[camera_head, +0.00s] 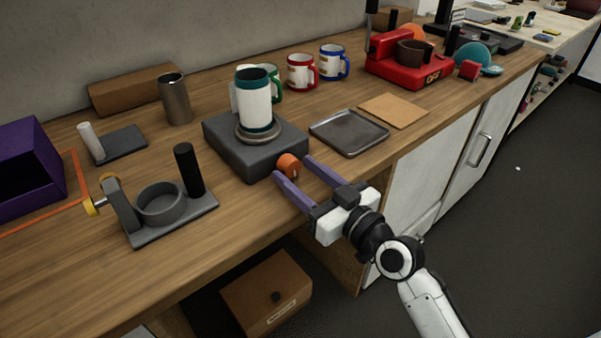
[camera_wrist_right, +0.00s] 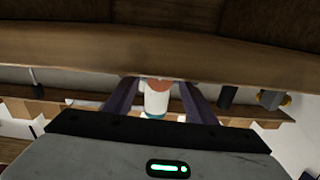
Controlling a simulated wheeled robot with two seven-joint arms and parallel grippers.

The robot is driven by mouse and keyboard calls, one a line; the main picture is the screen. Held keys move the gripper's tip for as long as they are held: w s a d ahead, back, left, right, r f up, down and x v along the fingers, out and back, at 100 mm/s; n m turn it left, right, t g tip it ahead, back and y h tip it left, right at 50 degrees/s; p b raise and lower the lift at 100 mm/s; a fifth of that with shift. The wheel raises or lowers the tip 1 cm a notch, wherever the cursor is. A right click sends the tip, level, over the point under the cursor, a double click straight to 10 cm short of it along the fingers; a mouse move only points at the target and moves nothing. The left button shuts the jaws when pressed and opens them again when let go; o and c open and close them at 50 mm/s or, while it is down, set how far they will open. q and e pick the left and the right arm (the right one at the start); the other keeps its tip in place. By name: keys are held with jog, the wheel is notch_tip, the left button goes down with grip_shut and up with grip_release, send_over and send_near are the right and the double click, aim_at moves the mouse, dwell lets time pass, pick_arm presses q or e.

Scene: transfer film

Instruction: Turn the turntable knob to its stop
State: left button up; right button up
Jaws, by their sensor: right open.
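The turntable (camera_head: 226,148) is a dark grey square block on the wooden counter. A round grey plate on its top bears a white mug with a teal rim (camera_head: 254,102). The orange knob (camera_head: 289,166) sticks out of the block's front side. My right gripper (camera_head: 290,167) is open, with its purple fingers on either side of the knob; I cannot tell whether they touch it. In the right wrist view the mug (camera_wrist_right: 156,102) shows between the fingers, and part of the orange knob (camera_wrist_right: 157,80) shows at the counter edge. My left gripper is out of view.
A grey fixture with a ring and black post (camera_head: 160,205) stands left of the turntable. A dark square tray (camera_head: 349,131) and a tan board (camera_head: 394,110) lie to the right. Several mugs, including a red one (camera_head: 300,74), stand behind. A cardboard box (camera_head: 266,292) sits below the counter.

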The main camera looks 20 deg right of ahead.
jog(key=c, duration=1)
jog(key=shift+r+m+p, duration=0.1)
jog(key=shift+m+p, duration=0.3)
jog(key=shift+p, duration=0.05)
jog(key=shift+c, duration=0.2)
jog(key=shift+m, duration=0.5)
jog(key=o, duration=1)
jog(key=shift+o, duration=0.2)
